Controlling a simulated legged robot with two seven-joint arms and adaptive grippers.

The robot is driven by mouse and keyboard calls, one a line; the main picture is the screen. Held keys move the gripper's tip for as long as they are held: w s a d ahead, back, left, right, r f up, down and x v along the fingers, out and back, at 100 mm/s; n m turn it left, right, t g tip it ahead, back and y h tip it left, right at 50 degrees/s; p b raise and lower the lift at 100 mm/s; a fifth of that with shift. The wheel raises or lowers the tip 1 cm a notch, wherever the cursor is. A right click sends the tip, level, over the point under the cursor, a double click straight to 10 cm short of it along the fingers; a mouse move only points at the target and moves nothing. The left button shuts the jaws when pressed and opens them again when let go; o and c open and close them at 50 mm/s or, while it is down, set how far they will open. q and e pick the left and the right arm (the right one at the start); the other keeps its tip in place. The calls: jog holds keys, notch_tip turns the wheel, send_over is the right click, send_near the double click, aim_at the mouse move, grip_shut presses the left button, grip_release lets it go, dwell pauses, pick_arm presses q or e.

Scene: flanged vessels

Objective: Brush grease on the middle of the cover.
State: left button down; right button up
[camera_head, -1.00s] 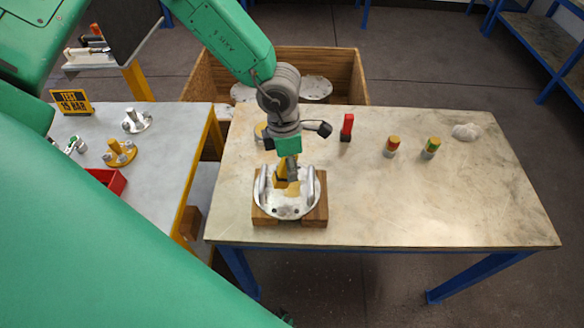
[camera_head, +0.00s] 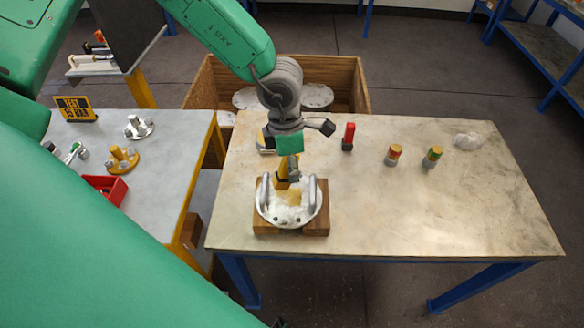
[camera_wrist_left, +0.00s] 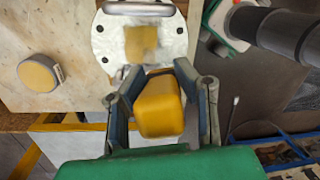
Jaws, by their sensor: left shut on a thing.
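The cover (camera_head: 269,213) is a round pale metal disc with two upright handles, resting on wooden blocks (camera_head: 316,225) near the table's front left. A yellowish patch of grease (camera_wrist_left: 141,43) lies on its middle in the wrist view. My left gripper (camera_head: 285,174) is over the back part of the cover, its fingers pointing down. It is shut on a yellow block-like handle (camera_wrist_left: 160,105), apparently the brush; its bristles are hard to make out. Whether the brush touches the cover cannot be told. My right gripper is not in view.
A round tin with a tan top (camera_wrist_left: 40,73) stands beside the cover. A red object (camera_head: 348,136), two banded cylinders (camera_head: 393,156) (camera_head: 432,157) and a white rag (camera_head: 467,140) stand farther right. The table's right front is clear. A wooden crate (camera_head: 362,88) is behind.

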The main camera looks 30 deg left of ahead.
pick_arm(q)
jog(key=shift+f, duration=0.1)
dwell(0.3)
jog(key=shift+s+f+b, duration=0.1)
jog(key=shift+f+b, duration=0.45)
jog(key=shift+f, duration=0.6)
jog(key=shift+s, duration=0.1)
